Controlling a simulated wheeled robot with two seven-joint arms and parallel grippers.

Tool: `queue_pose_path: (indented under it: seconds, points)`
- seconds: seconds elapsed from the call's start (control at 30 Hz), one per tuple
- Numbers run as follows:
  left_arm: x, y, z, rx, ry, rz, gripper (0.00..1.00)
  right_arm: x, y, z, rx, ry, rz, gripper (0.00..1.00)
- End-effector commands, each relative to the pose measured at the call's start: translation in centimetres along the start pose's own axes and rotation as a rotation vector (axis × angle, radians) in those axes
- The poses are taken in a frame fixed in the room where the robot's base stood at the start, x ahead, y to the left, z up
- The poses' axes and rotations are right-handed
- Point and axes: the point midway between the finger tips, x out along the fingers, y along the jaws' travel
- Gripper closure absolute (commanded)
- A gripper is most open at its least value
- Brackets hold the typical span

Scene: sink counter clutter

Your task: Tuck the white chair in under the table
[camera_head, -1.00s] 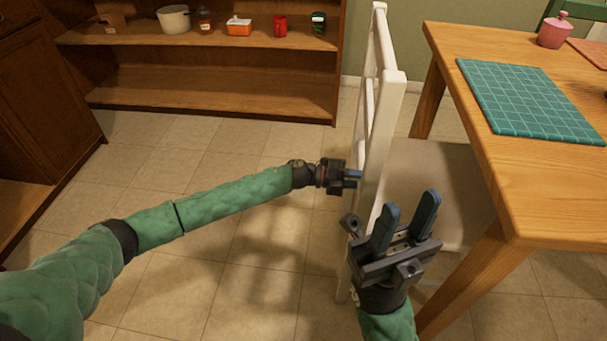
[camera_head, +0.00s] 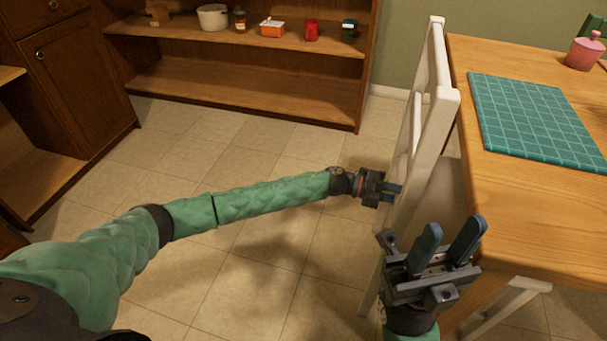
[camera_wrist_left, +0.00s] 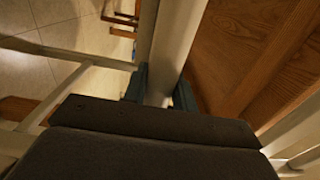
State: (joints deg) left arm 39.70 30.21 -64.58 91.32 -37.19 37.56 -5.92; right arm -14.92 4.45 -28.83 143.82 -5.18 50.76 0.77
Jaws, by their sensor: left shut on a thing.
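The white chair (camera_head: 440,112) stands upright at the table's left edge, its backrest close to the tabletop. Part of its pale seat shows behind the backrest; the rest is hidden under the wooden table (camera_head: 525,195). My left gripper (camera_head: 394,193) reaches the backrest from the left. In the left wrist view its fingers (camera_wrist_left: 160,90) are shut on a white upright of the chair back (camera_wrist_left: 172,35). My right gripper (camera_head: 452,240) is open and empty, fingers pointing up, in front of the chair and table edge. It hides the lower part of the chair.
A teal gridded mat (camera_head: 535,118) and a pink lidded jar (camera_head: 585,52) sit on the table. A wooden shelf (camera_head: 240,85) with a pot and several small items stands at the back. The tiled floor (camera_head: 225,165) left of the chair is clear.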

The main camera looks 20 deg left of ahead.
Motion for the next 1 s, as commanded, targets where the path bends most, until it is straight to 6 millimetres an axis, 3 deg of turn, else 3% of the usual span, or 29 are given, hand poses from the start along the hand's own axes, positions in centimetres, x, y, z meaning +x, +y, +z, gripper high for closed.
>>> queue_pose_path:
  seconds: [0.03,0.83,0.87,0.93,1.0]
  points:
    - [0.21,1.15,-0.52,-0.008,0.004,0.008,1.00,-0.16,0.00,0.01,0.000,0.001,0.000,0.64]
    - [0.26,0.60,-0.53,-0.008,0.005,0.007,1.00,0.31,0.00,0.01,0.000,0.002,0.002,0.64]
    - [0.26,0.58,-0.53,-0.007,0.005,0.006,0.67,0.30,-0.01,0.01,0.000,0.001,0.002,0.64]
    - [0.25,0.49,-0.49,-0.007,0.005,0.006,0.53,0.27,-0.01,-0.01,0.000,0.000,0.003,0.64]
    - [0.20,0.33,-0.40,-0.006,0.004,0.005,0.49,0.30,-0.06,-0.02,0.001,0.000,0.003,0.64]
